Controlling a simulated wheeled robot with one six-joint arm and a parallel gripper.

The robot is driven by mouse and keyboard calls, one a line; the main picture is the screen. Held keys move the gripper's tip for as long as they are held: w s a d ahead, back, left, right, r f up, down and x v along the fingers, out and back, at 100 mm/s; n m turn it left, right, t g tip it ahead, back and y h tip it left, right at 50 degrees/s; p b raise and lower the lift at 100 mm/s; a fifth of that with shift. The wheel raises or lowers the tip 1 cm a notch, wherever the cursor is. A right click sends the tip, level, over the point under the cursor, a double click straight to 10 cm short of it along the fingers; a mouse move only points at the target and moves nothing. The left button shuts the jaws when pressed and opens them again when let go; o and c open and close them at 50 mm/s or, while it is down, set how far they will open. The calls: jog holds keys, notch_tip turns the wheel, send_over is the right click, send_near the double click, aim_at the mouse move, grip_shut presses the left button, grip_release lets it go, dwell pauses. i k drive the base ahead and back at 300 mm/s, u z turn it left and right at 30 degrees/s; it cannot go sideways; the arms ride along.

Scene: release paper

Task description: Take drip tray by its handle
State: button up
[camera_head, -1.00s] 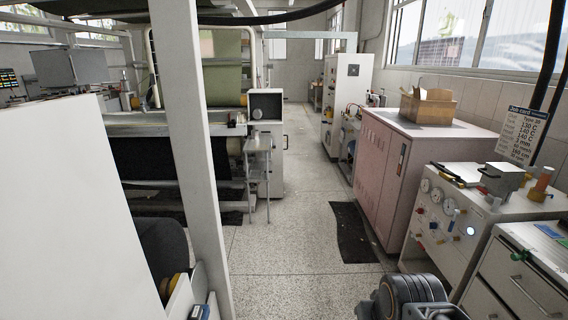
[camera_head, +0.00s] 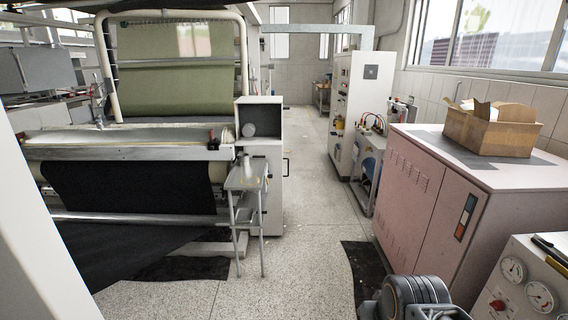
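I cannot make out a drip tray or its handle for sure in this view. A small metal stand (camera_head: 247,180) stands beside the roller machine, with a small grey item on its top that is too small to identify. A dark grey rounded part of my own arm shows at the bottom right edge. My gripper's fingers are not in view.
The roller machine (camera_head: 130,143) with dark fabric (camera_head: 130,190) fills the left. A pink cabinet (camera_head: 415,195) with a cardboard box (camera_head: 490,130) and a gauge panel (camera_head: 540,275) line the right. The speckled floor aisle (camera_head: 305,190) between is clear. A dark mat (camera_head: 365,268) lies by the cabinet.

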aim_at(243, 214)
jog(key=i, duration=3.8)
jog(key=u, duration=2.3)
